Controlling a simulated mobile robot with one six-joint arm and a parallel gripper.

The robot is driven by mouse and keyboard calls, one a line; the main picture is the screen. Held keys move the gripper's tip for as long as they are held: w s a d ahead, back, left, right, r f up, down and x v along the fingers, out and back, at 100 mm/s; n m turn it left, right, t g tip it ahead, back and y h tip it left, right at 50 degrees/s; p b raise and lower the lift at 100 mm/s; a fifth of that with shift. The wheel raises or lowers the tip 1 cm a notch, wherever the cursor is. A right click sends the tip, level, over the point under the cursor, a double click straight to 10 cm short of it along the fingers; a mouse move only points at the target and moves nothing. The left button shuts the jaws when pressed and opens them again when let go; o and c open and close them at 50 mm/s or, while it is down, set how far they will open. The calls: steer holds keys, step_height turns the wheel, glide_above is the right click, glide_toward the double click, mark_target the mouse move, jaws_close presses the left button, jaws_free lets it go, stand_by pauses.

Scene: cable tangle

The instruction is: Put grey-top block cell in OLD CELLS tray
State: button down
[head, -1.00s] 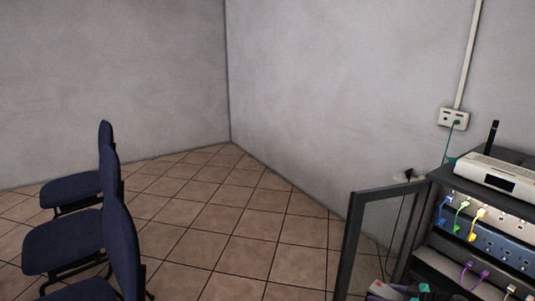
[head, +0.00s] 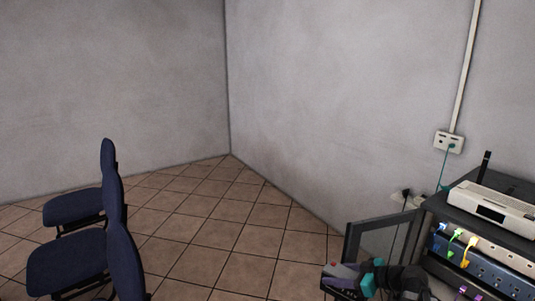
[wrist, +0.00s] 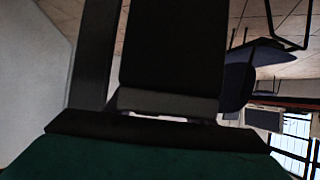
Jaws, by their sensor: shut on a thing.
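My gripper (head: 345,281) is low at the right of the head view, in front of the rack's open door. It is shut on a dark block with a grey end, which I take to be the grey-top block cell (wrist: 172,45). In the wrist view the block is black with a grey band (wrist: 168,103) at its near end, beside a dark finger. In the head view the block and the fingers blend together and are hard to separate. The OLD CELLS tray is not in view.
A rack (head: 495,262) with coloured cables stands at the right, a white router (head: 492,205) on top. Its framed door (head: 382,224) stands open behind my gripper. Blue chairs (head: 75,255) stand at the left. The tiled floor (head: 225,235) between is clear.

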steer(key=a+r+p, duration=0.1)
steer(key=a+r, duration=0.5)
steer(key=r, duration=0.2)
steer(key=shift+w+a+n+y+p, duration=0.15)
steer(key=shift+a+n+y+p, duration=0.15)
steer(key=shift+n+y, duration=0.1)
steer(key=shift+r, duration=0.1)
steer(key=shift+a, duration=0.15)
